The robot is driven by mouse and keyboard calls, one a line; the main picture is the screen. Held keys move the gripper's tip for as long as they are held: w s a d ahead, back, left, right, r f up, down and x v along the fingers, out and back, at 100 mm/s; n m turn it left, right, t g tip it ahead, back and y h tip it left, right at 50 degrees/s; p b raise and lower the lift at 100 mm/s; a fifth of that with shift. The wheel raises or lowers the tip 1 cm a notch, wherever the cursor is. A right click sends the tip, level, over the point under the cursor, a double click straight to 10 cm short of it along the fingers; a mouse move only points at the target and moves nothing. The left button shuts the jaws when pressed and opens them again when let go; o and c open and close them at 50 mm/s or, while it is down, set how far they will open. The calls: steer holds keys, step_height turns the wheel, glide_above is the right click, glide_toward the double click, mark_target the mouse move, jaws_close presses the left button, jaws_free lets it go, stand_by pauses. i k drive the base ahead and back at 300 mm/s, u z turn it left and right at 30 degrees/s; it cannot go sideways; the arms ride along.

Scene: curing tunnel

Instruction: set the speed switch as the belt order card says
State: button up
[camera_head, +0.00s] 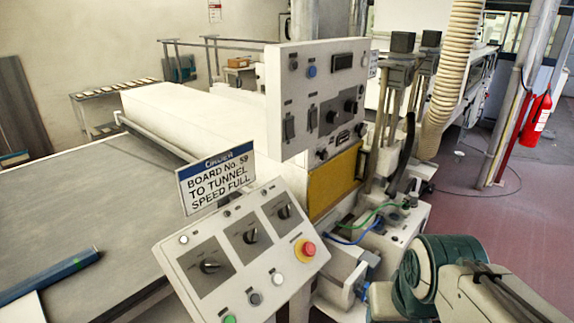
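The belt order card (216,182) stands upright at the back edge of a sloped control panel (213,308). It has a blue header and reads "BOARD No. 59 TO TUNNEL SPEED FULL". The panel carries three black rotary switches on grey plates: a left one (210,266), a middle one (251,237) and a right one (284,211). Their labels are too small to read, so I cannot tell which is the speed switch or its setting. My green and beige arm shows at the lower right, apart from the panel. My gripper is not in view.
A red push button (308,248) on a yellow base sits at the panel's right side. White (276,278), dark grey (255,298) and green (230,319) buttons line its front. A taller control cabinet (285,92) stands behind. A blue bar (50,275) lies on the belt (80,205) at left.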

mark_target(208, 265)
steer(key=u, duration=0.6)
steer(key=k, duration=0.55)
steer(key=u, duration=0.55)
steer(key=i, duration=0.5)
